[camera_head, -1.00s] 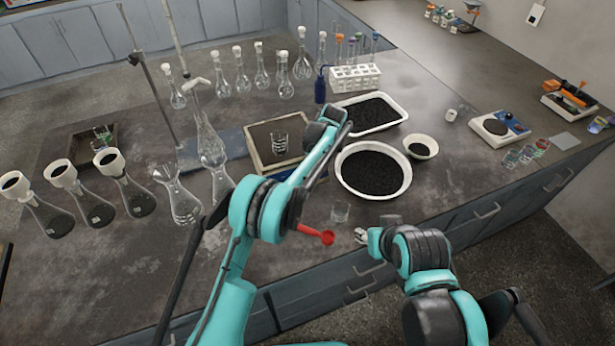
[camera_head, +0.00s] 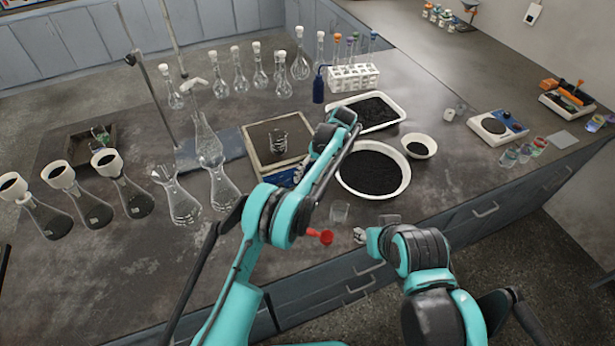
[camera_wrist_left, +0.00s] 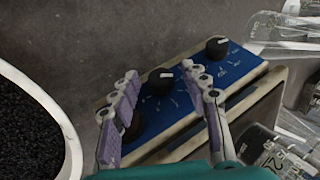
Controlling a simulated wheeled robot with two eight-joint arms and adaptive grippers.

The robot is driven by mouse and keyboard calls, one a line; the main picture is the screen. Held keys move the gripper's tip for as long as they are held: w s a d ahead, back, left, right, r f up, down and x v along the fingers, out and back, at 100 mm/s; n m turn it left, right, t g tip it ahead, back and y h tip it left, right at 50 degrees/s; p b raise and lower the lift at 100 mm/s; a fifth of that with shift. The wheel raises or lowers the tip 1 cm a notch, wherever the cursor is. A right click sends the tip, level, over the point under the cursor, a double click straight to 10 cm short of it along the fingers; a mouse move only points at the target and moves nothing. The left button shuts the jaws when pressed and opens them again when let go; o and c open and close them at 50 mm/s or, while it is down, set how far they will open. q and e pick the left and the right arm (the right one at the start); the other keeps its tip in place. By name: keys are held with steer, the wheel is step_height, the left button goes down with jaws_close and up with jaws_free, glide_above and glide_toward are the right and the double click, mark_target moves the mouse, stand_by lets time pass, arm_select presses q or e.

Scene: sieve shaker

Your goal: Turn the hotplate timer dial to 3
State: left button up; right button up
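The hotplate (camera_head: 249,157) stands mid-bench with a glass beaker (camera_head: 278,142) on its plate. Its blue control panel (camera_head: 284,178) is partly covered by my left arm in the head view. In the left wrist view the blue panel (camera_wrist_left: 184,107) carries a black dial (camera_wrist_left: 216,47) at the upper right, a middle dial (camera_wrist_left: 160,78) and a dark brownish round part at the lower left. My left gripper (camera_wrist_left: 160,73) is open; its purple-padded fingers straddle the middle dial, with no clear contact. Dial markings are too small to read. My right gripper (camera_head: 360,236) is near the front edge, mostly hidden.
A round bowl of black grains (camera_head: 373,169) stands right of the hotplate, with a tray of dark grains (camera_head: 365,112) behind. Several flasks stand to the left. A small glass (camera_head: 340,211) and a red scoop-like item (camera_head: 321,237) are near the front.

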arm_select(q)
steer(key=shift+r, duration=0.1)
steer(key=v, duration=0.7)
steer(key=shift+d, duration=0.2)
steer(key=shift+r, duration=0.1)
